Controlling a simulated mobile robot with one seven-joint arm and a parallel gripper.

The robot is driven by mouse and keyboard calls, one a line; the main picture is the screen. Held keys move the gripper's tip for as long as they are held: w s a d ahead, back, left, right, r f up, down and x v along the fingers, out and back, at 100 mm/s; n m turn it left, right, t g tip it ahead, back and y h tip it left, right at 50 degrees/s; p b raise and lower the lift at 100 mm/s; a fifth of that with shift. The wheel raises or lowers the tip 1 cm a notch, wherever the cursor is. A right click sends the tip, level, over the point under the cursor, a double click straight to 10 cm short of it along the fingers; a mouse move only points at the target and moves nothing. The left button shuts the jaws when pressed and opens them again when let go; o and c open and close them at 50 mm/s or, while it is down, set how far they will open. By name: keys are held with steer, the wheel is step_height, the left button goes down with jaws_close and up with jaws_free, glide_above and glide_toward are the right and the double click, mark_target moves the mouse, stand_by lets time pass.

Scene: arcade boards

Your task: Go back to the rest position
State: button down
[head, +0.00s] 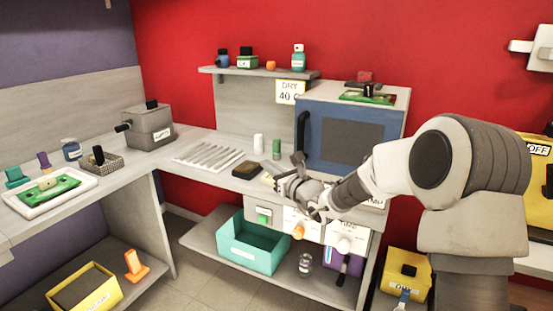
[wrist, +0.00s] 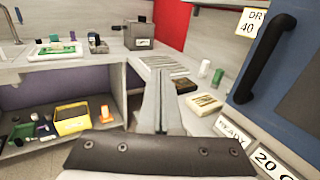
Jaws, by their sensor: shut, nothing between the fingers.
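My gripper (head: 298,183) is in front of the counter, just below and left of the blue-doored oven (head: 350,135). In the wrist view my gripper (wrist: 164,75) has its fingers together with nothing between them. My arm reaches in from the right of the head view. The oven's dark handle (wrist: 265,58) is to the right of the fingers in the wrist view. The oven door looks shut.
A teal bin (head: 240,255) and a glass jar (head: 305,265) stand on the lower shelf. A grey box (head: 150,125), slatted rack (head: 207,155) and dark block (head: 246,170) are on the counter. A white tray (head: 20,210) holds a green board. A yellow bin (head: 107,297) is below left.

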steer(key=s+a+r+n+g+y+p, duration=0.3)
steer(key=s+a+r+n+g, duration=0.15)
steer(key=s+r+n, duration=0.5)
steer(key=s+d+n+g+h+p, duration=0.25)
steer(key=s+n+g, duration=0.25)
steer(key=s+n, duration=0.65)
steer(key=s+d+r+n+h+p, duration=0.1)
steer(key=s+d+n+h+p, duration=0.4)
steer(key=s+d+h, duration=0.6)
steer(key=s+d+n, duration=0.2)
steer(key=s+d, duration=0.8)
steer(key=d, duration=0.1)
steer(key=shift+d+r+t, duration=0.35)
steer(key=shift+d+r, duration=0.05)
